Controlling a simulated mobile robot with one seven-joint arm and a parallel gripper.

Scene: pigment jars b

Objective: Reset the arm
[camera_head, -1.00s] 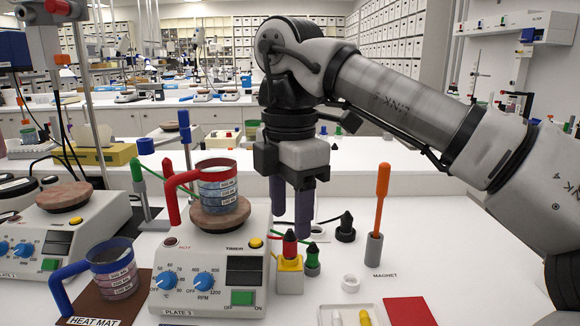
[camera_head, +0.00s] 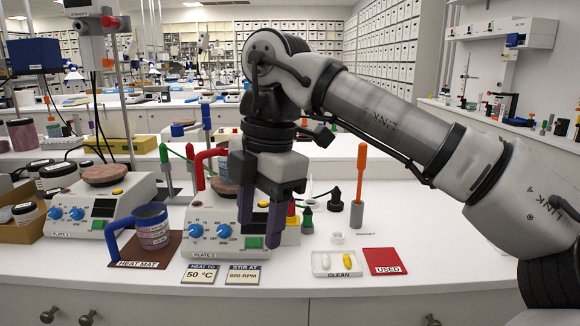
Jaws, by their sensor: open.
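My arm reaches in from the right. My gripper (camera_head: 261,234) points down with its two dark fingers apart and nothing visible between them. In the picture it is in front of the right hot plate (camera_head: 202,212), labelled PLATE 3, and covers part of its panel. A beaker with a red handle (camera_head: 200,168) stands on that plate, mostly hidden behind my gripper. A beaker with a blue handle (camera_head: 152,228) stands on the brown heat mat (camera_head: 140,256), left of my gripper.
Another hot plate (camera_head: 75,208) stands at the left. Cards (camera_head: 243,274) reading 50 °C and 560 RPM lie at the front edge. Right are a CLEAN tray (camera_head: 338,272) with stir bars, a red USED mat (camera_head: 381,262) and an orange-handled magnet rod (camera_head: 361,172). The counter's far right is clear.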

